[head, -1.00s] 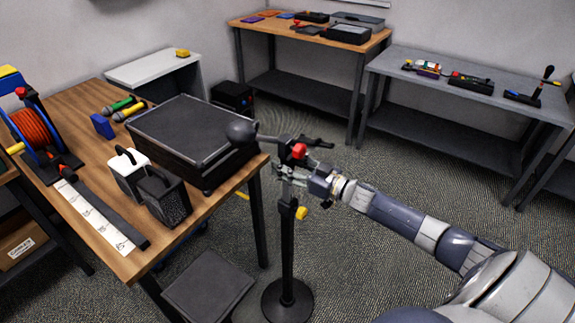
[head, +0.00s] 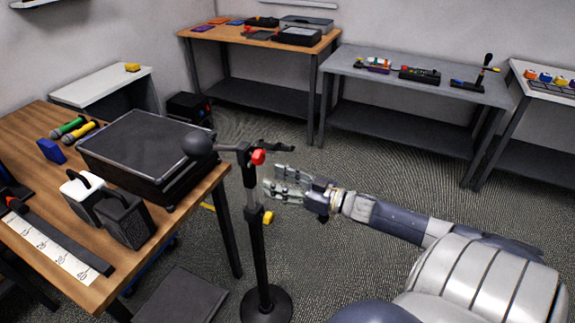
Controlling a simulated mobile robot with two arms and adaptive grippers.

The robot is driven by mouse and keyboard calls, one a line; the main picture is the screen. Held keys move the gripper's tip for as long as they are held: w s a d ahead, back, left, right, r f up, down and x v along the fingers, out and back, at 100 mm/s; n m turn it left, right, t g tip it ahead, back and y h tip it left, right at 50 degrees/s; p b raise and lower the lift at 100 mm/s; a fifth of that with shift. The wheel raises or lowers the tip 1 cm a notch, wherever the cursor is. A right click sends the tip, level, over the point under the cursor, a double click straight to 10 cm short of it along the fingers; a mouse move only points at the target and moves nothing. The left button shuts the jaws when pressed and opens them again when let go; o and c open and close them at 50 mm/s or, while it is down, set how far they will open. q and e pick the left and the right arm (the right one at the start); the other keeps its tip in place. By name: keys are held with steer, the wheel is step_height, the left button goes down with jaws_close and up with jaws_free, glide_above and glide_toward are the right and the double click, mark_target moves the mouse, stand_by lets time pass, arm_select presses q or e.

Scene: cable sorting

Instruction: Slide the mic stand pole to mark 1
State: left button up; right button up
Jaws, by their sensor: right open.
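The mic stand pole (head: 256,240) stands upright on a round black base (head: 266,305) beside the wooden table. A grey upper tube rises from the black lower tube, with a yellow knob (head: 268,217) near their joint. A red knob (head: 258,157) sits at the top, where a boom carries a dark round microphone head (head: 199,142). My right gripper (head: 282,184) is open and empty, just right of the upper tube, with a small gap showing between them. I cannot make out mark 1 on the pole. My left gripper is not in view.
The wooden table (head: 106,283) at left holds a black case (head: 145,145), a white box (head: 82,195), a black box (head: 125,220) and a white measuring strip (head: 45,250). A dark low stool (head: 180,298) stands near the base. Carpet right of the stand is clear.

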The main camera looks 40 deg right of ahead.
steer(key=shift+v, duration=1.3)
steer(key=s+d+f+m+g+h, duration=0.1)
steer(key=s+d+f+m+h, duration=0.15)
steer(key=f, duration=0.75)
steer(key=s+d+f+m+g+h, duration=0.1)
steer(key=s+d+f+h, duration=0.25)
steer(key=f, duration=0.55)
steer(key=s+a+f+g+h, duration=0.15)
steer(key=s+f, duration=0.25)
steer(key=f, duration=0.4)
steer(key=s+a+f+g+h, duration=0.1)
steer(key=s+f+g, duration=0.3)
steer(key=f, duration=0.5)
steer(key=s+a+f+g, duration=0.2)
steer(key=s+a+f, duration=0.4)
steer(key=s, duration=0.3)
steer(key=s+a+f+n+g+y, duration=0.1)
steer(key=s+a+f+g, duration=0.2)
steer(key=s+a+f, duration=0.3)
steer(key=s+a+f+g, duration=0.3)
steer(key=s+a+f, duration=0.3)
steer(key=s+a, duration=0.4)
steer(key=s, duration=0.3)
steer(key=shift+f+n+y, duration=0.3)
steer(key=shift+n+y, duration=0.05)
steer(key=shift+a, duration=0.1)
